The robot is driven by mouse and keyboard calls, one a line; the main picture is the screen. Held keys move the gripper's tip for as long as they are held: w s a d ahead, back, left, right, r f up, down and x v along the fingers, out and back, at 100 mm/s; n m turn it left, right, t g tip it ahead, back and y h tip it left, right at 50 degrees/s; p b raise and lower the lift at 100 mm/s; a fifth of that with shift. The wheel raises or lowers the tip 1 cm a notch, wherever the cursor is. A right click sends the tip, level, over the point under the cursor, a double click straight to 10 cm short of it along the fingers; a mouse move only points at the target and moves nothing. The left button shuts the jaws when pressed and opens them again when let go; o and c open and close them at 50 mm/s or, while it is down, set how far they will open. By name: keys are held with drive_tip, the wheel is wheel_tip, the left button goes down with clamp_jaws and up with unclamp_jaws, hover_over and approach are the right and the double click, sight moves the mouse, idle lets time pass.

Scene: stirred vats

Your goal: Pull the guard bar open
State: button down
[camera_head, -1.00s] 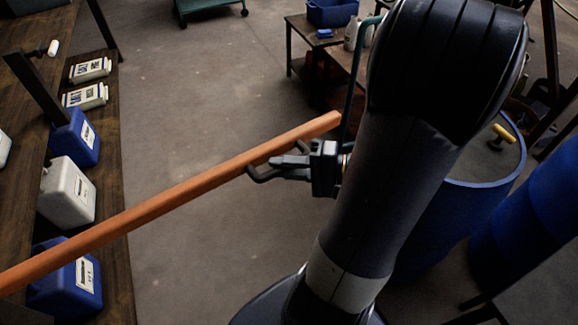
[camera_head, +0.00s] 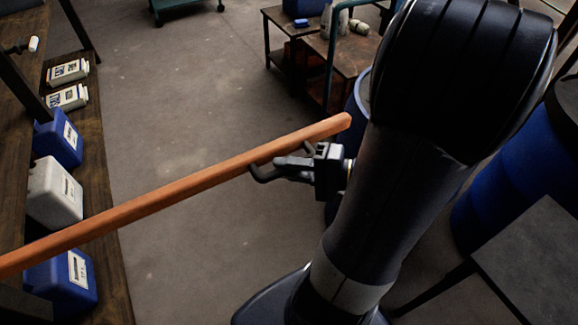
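The guard bar (camera_head: 170,197) is a long orange-brown bar. It runs from the left edge of the picture up to its free end (camera_head: 345,122) near my arm. My gripper (camera_head: 278,160) is at the bar, a little short of that free end. Its dark fingers reach the bar from the lower right and look shut on it. The bar hides part of the fingertips, so the exact contact is not clear. The bar's far left end and its pivot are out of view.
A wooden shelf with blue jugs (camera_head: 62,285) and a white jug (camera_head: 53,193) stands at the left. A blue drum (camera_head: 500,190) and a grey table top (camera_head: 535,262) are at the right. A low table (camera_head: 345,52) stands behind. The middle floor is clear.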

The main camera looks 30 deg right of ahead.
drive_tip(key=c, duration=1.4)
unclamp_jaws()
drive_tip(key=shift+o, duration=0.2)
drive_tip(key=shift+d, duration=0.1)
drive_tip(key=v, duration=1)
drive_tip(key=shift+s+d, duration=0.25)
drive_tip(key=shift+x, duration=5.45)
drive_tip(key=shift+a, duration=0.15)
